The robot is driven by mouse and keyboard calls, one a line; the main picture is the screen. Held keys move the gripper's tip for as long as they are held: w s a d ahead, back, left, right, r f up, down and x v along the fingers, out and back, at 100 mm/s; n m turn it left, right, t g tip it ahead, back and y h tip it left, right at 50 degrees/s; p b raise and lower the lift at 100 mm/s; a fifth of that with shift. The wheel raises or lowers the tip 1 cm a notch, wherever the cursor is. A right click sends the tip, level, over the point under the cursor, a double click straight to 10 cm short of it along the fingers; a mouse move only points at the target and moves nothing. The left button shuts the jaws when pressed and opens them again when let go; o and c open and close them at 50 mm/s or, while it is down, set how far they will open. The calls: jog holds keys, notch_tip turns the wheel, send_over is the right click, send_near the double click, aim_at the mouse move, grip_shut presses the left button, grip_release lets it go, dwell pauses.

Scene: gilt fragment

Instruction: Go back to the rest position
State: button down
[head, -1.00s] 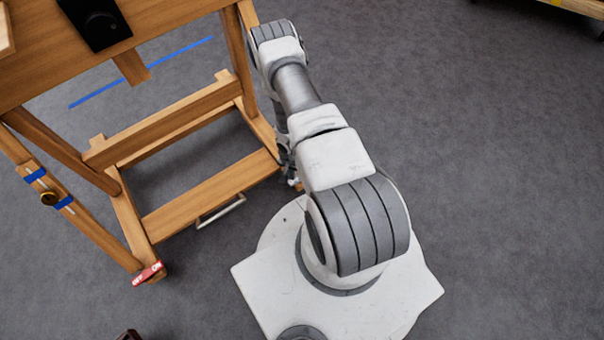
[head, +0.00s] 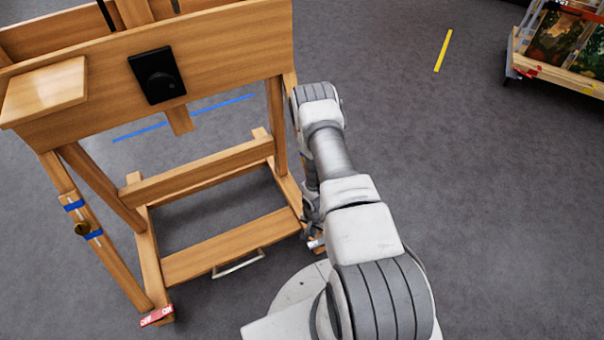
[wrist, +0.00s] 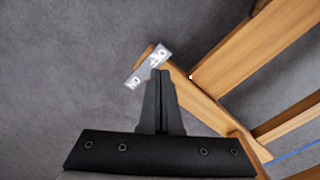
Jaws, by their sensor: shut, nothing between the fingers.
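My gripper (wrist: 158,75) shows in the wrist view with its two dark fingers together and nothing between them. Its tips point at the floor end of a wooden easel leg, by a pale lettered tag (wrist: 148,66) on that leg. I cannot tell how far the tips are from it. In the head view my arm (head: 325,150) stretches out beside the right side of the wooden easel (head: 230,55).
A black box with a knob (head: 157,75) is fixed to the easel's front board. A red-and-white tag (head: 157,316) sits on its left foot. A rack with paintings (head: 560,45) stands far right. Grey floor (head: 480,200) to the right is clear, marked by yellow tape (head: 443,50).

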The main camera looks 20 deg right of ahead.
jog(key=w+d+r+n+t+h, duration=0.1)
jog(key=w+r, duration=0.4)
jog(key=r, duration=0.5)
jog(key=w+d+r+n, duration=0.1)
jog(key=w+r, duration=0.5)
jog(key=r, duration=0.3)
notch_tip(320, 180, up, 21)
jog(key=a+n+t, duration=0.2)
jog(key=a, duration=0.1)
jog(key=s+a+r+n+t, duration=0.15)
jog(key=s+r, duration=0.25)
jog(key=r, duration=0.5)
jog(key=s+a+r+n+g, duration=0.1)
jog(key=s+a+r, duration=0.25)
jog(key=r, duration=0.55)
jog(key=s+a+r+n+t+y, duration=0.15)
jog(key=s+r, duration=0.25)
jog(key=s, duration=0.4)
jog(key=s+a+r+n+t+h, duration=0.1)
jog(key=s+a+r+n, duration=0.2)
jog(key=s, duration=0.4)
notch_tip(320, 180, up, 22)
jog(key=p, duration=2.1)
jog(key=shift+s+r+m+p, duration=0.15)
jog(key=shift+s+m+p, duration=0.2)
jog(key=shift+s, duration=0.1)
jog(key=c, duration=1.6)
grip_release()
jog(key=shift+y, duration=0.25)
